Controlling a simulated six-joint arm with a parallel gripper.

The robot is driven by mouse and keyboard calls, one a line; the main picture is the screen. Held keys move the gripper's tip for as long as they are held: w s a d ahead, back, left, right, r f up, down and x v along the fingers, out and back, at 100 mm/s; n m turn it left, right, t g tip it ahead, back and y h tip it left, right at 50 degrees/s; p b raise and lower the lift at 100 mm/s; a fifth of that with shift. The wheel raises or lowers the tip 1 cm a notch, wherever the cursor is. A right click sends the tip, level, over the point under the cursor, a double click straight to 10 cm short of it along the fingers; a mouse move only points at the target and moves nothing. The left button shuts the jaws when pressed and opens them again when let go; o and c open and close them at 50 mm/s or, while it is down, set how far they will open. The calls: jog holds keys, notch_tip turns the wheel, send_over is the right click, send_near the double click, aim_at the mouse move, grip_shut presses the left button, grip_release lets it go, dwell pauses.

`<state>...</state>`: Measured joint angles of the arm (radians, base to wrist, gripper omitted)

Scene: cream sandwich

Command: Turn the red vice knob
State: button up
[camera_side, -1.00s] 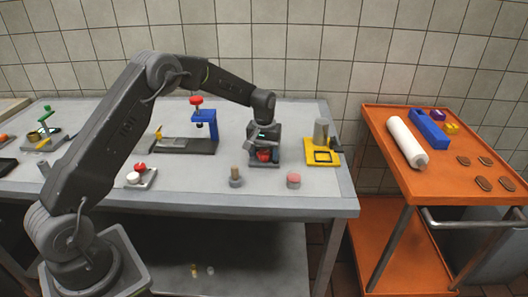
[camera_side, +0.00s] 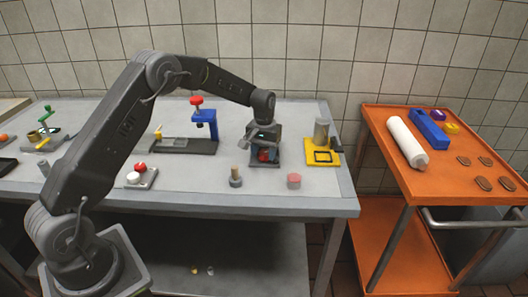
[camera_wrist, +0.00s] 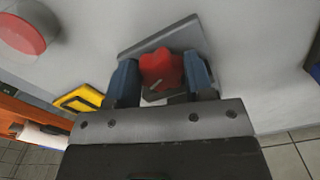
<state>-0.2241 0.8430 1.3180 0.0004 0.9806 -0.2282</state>
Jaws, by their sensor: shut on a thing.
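The red vice knob (camera_wrist: 162,70) has a lobed shape and sits on a grey plate (camera_wrist: 140,47) in the wrist view. My gripper (camera_wrist: 162,80) points down at it, with one blue-grey finger on each side, and is shut on the knob. In the side view my gripper (camera_side: 264,146) is low over the vice's dark base (camera_side: 268,164). Only a small part of the red knob (camera_side: 264,155) shows there between the fingers. The rest of the vice is hidden behind the gripper.
A yellow fixture (camera_side: 323,157) with a grey cylinder stands close to the right. A blue press (camera_side: 206,132) stands to the left. A wooden-handled stamp (camera_side: 235,178) and a red-topped round piece (camera_side: 293,181) stand in front. An orange cart (camera_side: 430,165) is further right.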

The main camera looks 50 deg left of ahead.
aim_at(264, 153)
jog(key=o, duration=0.9)
jog(key=shift+r, duration=0.1)
notch_tip(264, 153, up, 14)
jog(key=shift+f, duration=0.15)
